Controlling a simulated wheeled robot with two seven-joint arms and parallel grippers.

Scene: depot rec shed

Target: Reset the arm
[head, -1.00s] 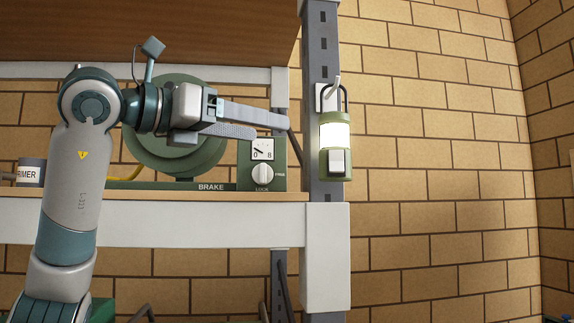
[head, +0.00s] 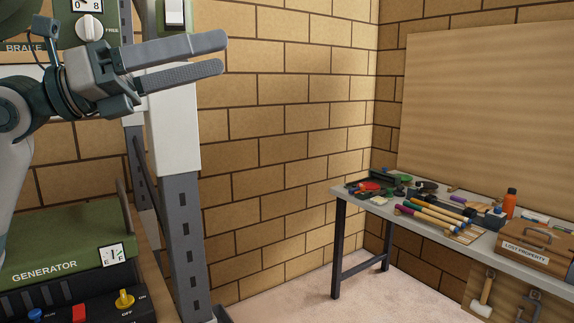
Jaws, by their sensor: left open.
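My left arm comes in from the left edge, and its left gripper (head: 222,54) is at the upper left of the head view. Its two long grey fingers point right and stand slightly apart, with nothing between them. The fingers show in front of the shelf post and the brick wall. I cannot tell how far they are from the post. My right gripper is not in view.
Right, a workbench (head: 350,196) holds tools and a lost property box (head: 535,245). Floor (head: 320,290) between is clear.

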